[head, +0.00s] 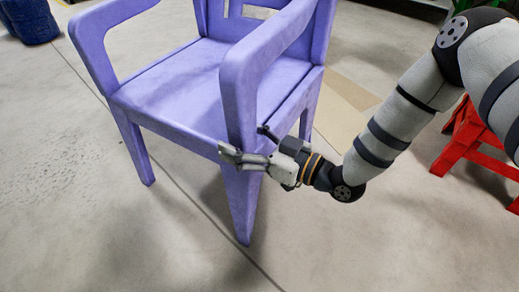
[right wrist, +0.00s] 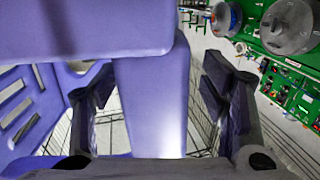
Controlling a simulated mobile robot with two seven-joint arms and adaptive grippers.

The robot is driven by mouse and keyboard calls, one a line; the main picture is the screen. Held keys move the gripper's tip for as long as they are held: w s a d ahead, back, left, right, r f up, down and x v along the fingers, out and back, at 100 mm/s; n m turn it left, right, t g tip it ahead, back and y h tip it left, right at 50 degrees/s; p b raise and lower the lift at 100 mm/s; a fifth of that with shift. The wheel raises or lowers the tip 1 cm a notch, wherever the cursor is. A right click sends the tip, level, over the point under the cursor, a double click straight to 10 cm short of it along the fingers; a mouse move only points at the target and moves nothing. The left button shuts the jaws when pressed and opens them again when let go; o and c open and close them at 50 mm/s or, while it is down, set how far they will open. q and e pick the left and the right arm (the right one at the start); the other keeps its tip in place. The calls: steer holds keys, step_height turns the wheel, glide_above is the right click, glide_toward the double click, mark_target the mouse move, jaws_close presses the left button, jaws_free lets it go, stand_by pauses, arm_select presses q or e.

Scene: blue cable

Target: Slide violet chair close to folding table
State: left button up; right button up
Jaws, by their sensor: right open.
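The violet chair (head: 180,85) stands upright on the floor, with its seat, both armrests, front legs and part of the backrest in the head view. My right gripper (head: 247,142) is at the chair's near front corner, where the armrest post meets the front leg. In the right wrist view, the open fingers of the gripper (right wrist: 155,100) stand on either side of a violet upright of the chair (right wrist: 152,95), with gaps showing on both sides. My left gripper is out of view. I cannot make out a folding table in either view.
A red stand or stool (head: 463,140) is at the right, behind my right arm. A dark blue object (head: 30,22) lies at the top left. The grey floor is clear left of and in front of the chair. The right wrist view shows a green panel (right wrist: 275,60) with spools.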

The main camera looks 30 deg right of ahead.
steer(key=shift+w+a, duration=0.2)
steer(key=shift+w, duration=0.15)
jaws_close()
